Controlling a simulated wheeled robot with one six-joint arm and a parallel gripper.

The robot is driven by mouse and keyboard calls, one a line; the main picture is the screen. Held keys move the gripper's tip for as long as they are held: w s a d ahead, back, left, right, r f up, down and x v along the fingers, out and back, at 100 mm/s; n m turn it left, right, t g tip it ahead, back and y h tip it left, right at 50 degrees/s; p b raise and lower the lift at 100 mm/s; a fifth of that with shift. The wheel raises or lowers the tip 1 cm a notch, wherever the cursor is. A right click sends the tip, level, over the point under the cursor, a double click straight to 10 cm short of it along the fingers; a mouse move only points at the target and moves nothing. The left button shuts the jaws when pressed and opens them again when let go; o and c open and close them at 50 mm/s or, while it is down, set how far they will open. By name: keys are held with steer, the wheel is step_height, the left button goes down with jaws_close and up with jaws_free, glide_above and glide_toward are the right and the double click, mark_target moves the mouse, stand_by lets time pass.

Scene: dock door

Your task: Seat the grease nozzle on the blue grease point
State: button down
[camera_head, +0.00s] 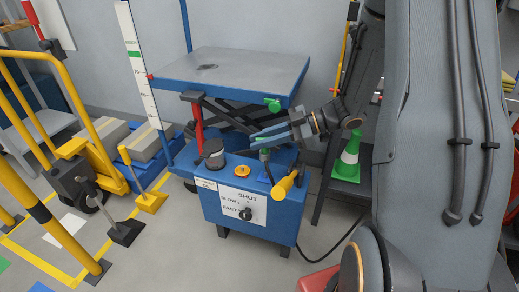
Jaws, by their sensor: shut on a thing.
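My gripper (257,138) reaches in from the right above the right end of the blue control cabinet. Its fingers are shut on a small green and dark piece, which appears to be the grease nozzle (264,153). The nozzle hangs below the fingers, roughly upright, and the fingers hide its upper part. A small blue spot on the cabinet top just under it may be the blue grease point (264,178). It is too small to tell whether the nozzle tip touches it.
A green cone (350,150) stands right.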

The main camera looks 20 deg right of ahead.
mark_target(262, 160)
steer(key=shift+f+b, duration=3.4)
steer(key=shift+f, duration=0.05)
steer(key=shift+s+p, duration=0.1)
steer(key=shift+p, duration=1.25)
steer(key=shift+f, duration=0.55)
steer(key=c, duration=1.9)
jaws_free()
steer(key=shift+d, duration=0.1)
steer(key=shift+p+v, duration=0.65)
steer(key=shift+v, duration=0.25)
steer(key=shift+p+v, duration=3.2)
steer(key=shift+v, duration=1.4)
